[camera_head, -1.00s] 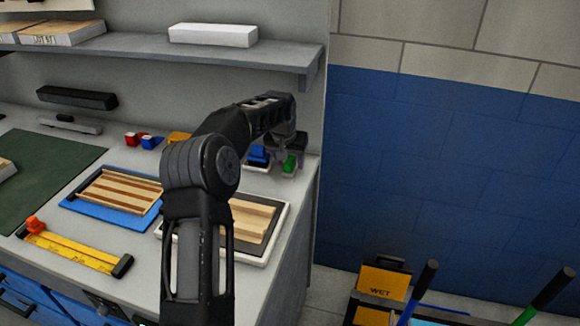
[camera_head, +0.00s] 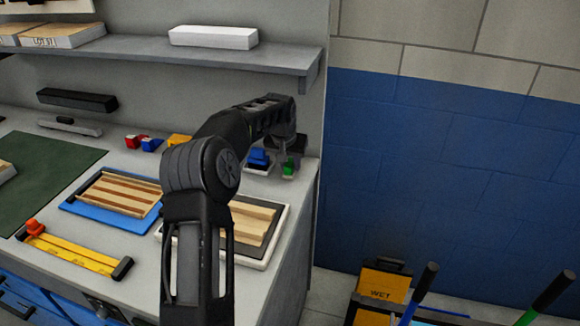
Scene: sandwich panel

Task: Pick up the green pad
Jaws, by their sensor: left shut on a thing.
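The green pad (camera_head: 288,168) is a small green block near the right back corner of the counter. Only its lower part shows below my left gripper (camera_head: 289,160). The gripper points down over it and is shut on it. From here I cannot tell whether the pad still touches what is under it. A blue pad (camera_head: 259,156) sits on a light holder just left of it. My right gripper is not in view.
A framed wooden panel (camera_head: 255,222) lies in front, partly behind my arm. Another wooden panel lies on a blue tray (camera_head: 90,212) to the left. Small red and blue blocks stand at the back. A shelf (camera_head: 200,56) overhangs the counter. The counter's right edge is close.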

